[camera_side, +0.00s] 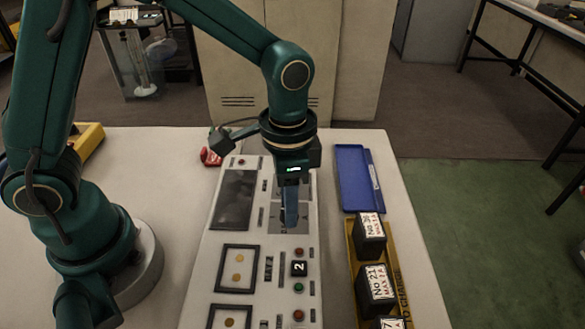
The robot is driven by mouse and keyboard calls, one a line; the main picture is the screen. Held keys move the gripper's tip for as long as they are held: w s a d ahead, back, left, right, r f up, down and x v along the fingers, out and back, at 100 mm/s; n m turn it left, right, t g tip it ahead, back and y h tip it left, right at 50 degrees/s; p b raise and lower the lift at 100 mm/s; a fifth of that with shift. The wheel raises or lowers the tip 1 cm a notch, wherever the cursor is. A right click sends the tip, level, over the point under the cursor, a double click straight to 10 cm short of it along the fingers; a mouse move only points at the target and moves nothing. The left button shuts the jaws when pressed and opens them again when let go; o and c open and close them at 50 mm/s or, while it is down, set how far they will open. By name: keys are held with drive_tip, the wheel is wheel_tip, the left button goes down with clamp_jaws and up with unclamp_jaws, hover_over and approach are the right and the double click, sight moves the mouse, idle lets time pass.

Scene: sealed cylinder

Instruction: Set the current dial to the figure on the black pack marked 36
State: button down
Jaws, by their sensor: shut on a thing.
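My gripper (291,222) points down at the upper right part of the white control panel (208,270). Its blue fingers are shut on what seems to be the current dial, which they hide almost wholly. Lower on the panel, a small black square (299,268) shows a white 2. Black packs with white labels stand in a yellow tray (402,290) at the right. The farthest pack (370,238) has a label that seems to read No 36, with a MAX figure too small to read surely. A nearer pack (376,288) reads No 21.
A third pack (391,323) is cut off by the bottom edge. An empty-looking blue tray (352,178) lies beyond the yellow one. The panel carries framed windows (237,268), a green button (299,287) and red buttons. A red item (211,157) lies behind the panel.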

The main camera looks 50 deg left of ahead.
drive_tip(key=c, duration=0.6)
unclamp_jaws()
drive_tip(key=shift+r, duration=0.1)
drive_tip(key=shift+r, duration=2.5)
